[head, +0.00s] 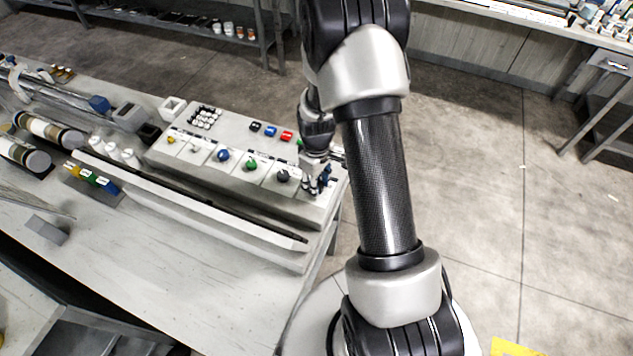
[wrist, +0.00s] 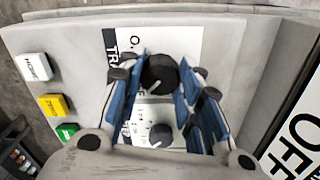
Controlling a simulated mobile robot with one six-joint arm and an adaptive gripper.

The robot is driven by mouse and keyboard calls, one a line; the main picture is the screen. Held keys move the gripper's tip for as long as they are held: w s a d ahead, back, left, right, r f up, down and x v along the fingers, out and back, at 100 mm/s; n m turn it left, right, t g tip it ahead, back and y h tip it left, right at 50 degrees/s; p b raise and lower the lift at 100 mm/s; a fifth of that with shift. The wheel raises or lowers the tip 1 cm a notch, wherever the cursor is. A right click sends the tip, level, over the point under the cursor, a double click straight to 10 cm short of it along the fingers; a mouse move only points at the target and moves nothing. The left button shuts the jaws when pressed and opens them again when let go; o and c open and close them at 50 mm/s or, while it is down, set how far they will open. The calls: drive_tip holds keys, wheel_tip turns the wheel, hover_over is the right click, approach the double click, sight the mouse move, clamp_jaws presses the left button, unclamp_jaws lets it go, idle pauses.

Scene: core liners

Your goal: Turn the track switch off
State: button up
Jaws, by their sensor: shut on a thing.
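The track switch is a round black knob (wrist: 160,73) on a white label plate in the wrist view. The plate has a dark strip with the partly hidden letters "TRA". A pale pointer mark shows at the knob's lower edge. My gripper (wrist: 160,88) has its blue-padded fingers on both sides of this knob and is shut on it. In the head view my gripper (head: 320,182) is at the right end of the grey control panel (head: 222,178), and the knob there is hidden behind the fingers.
A dark knob (head: 282,176) is beside the gripper, with green (head: 250,165) and blue (head: 223,155) knobs farther left. White (wrist: 33,67), yellow (wrist: 54,106) and green (wrist: 67,131) buttons line the panel. A long dark rod (head: 220,205) lies in front.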

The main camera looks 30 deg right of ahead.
drive_tip(key=o, duration=1)
drive_tip(key=shift+o, duration=0.2)
drive_tip(key=shift+r, duration=0.1)
wheel_tip(320, 180, up, 12)
